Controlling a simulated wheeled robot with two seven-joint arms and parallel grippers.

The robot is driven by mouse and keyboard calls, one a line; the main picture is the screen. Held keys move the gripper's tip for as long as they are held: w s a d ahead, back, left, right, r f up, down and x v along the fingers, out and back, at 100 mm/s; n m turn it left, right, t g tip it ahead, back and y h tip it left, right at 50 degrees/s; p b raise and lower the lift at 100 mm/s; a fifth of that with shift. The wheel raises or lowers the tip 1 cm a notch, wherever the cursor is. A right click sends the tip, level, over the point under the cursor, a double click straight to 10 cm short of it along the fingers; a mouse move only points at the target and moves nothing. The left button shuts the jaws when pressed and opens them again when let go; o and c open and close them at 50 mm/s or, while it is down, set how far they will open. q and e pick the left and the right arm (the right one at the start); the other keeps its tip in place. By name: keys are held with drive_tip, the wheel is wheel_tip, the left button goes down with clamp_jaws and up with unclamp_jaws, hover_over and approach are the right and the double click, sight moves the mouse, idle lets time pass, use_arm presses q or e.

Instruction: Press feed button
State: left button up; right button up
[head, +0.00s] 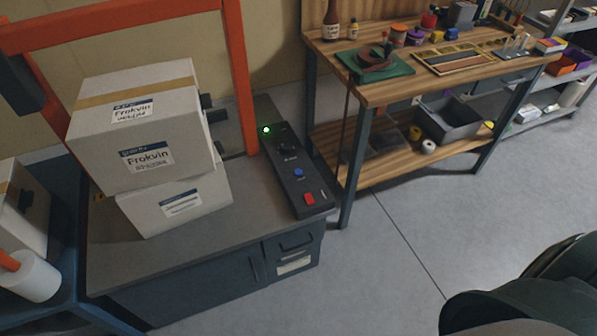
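A dark control panel (288,165) runs along the right edge of a grey-topped machine (255,210). It carries a lit green light (266,130) at its far end, a black knob (285,148), a round blue button (298,172) and a square red button (309,198) near its front end. The small panel markings are too small to read, so I cannot tell which control is labelled feed. Nothing covers the buttons. Neither of my grippers shows in the head view.
Two white Frokvin cartons, an upper one (150,150) and a tilted lower one (185,208), sit stacked left of the panel, under an orange frame (240,75). A wooden workbench (385,95) stands to the right. Grey floor (390,255) is clear; a dark green object (540,300) fills the bottom right.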

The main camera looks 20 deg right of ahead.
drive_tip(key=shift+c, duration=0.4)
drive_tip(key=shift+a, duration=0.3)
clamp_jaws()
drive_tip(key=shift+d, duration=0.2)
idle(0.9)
